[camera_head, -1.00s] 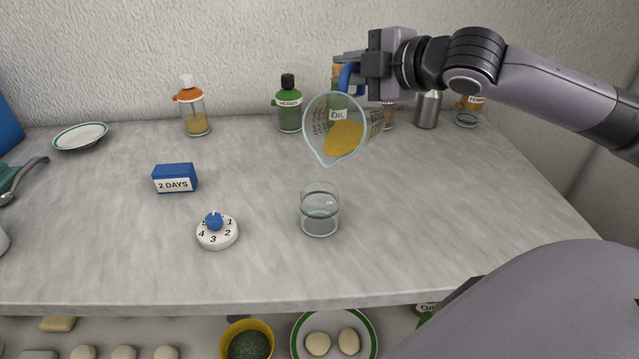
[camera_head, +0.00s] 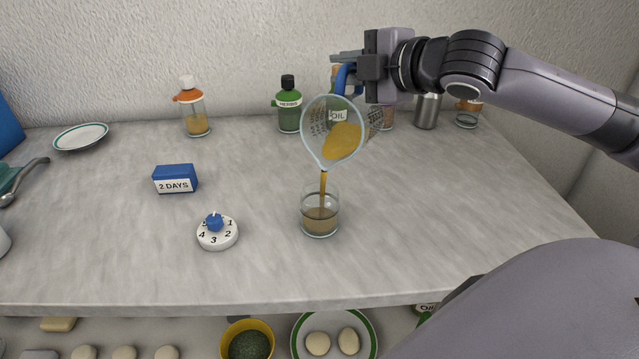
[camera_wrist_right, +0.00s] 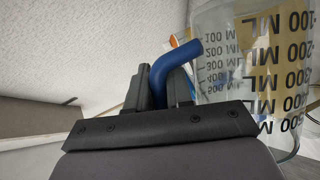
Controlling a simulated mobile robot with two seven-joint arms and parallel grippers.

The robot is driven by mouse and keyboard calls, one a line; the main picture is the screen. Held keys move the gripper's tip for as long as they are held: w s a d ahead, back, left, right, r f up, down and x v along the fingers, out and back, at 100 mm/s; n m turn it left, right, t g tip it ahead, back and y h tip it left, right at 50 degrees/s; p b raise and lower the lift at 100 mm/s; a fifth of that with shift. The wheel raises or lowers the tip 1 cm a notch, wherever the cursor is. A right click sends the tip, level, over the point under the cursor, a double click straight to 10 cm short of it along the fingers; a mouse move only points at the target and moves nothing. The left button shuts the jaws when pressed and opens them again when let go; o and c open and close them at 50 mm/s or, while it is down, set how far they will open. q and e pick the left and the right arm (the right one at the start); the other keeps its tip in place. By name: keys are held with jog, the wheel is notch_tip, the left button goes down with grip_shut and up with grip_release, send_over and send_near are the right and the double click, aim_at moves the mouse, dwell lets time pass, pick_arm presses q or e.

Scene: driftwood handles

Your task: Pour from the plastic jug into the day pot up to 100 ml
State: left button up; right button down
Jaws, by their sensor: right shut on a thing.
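The plastic jug (camera_head: 333,137) is clear with a blue handle and holds amber liquid. It is tilted with its spout down and to the front, above the day pot. My right gripper (camera_head: 362,80) is shut on the blue handle, which also shows between the fingers in the right wrist view (camera_wrist_right: 174,68). A thin amber stream falls from the spout into the day pot (camera_head: 320,222), a small clear glass with a dark line around it. Brownish liquid stands in its lower part, below the dark line. My left gripper is not in view.
A white dial with a blue knob (camera_head: 217,233) and a blue "2 DAYS" block (camera_head: 175,179) stand left of the pot. A green herbs bottle (camera_head: 289,106), an orange-topped bottle (camera_head: 193,108) and a metal cup (camera_head: 427,110) stand behind. The counter right of the pot is clear.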

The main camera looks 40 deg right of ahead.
jog(key=shift+s+a+r+n+t+p, duration=0.3)
jog(key=shift+a+r+n+p, duration=0.1)
jog(key=shift+a, duration=0.2)
jog(key=shift+s+a+r+n+t+p, duration=0.2)
jog(key=shift+s+a+r+n+p, duration=0.15)
jog(key=shift+a, duration=0.25)
dwell(1.7)
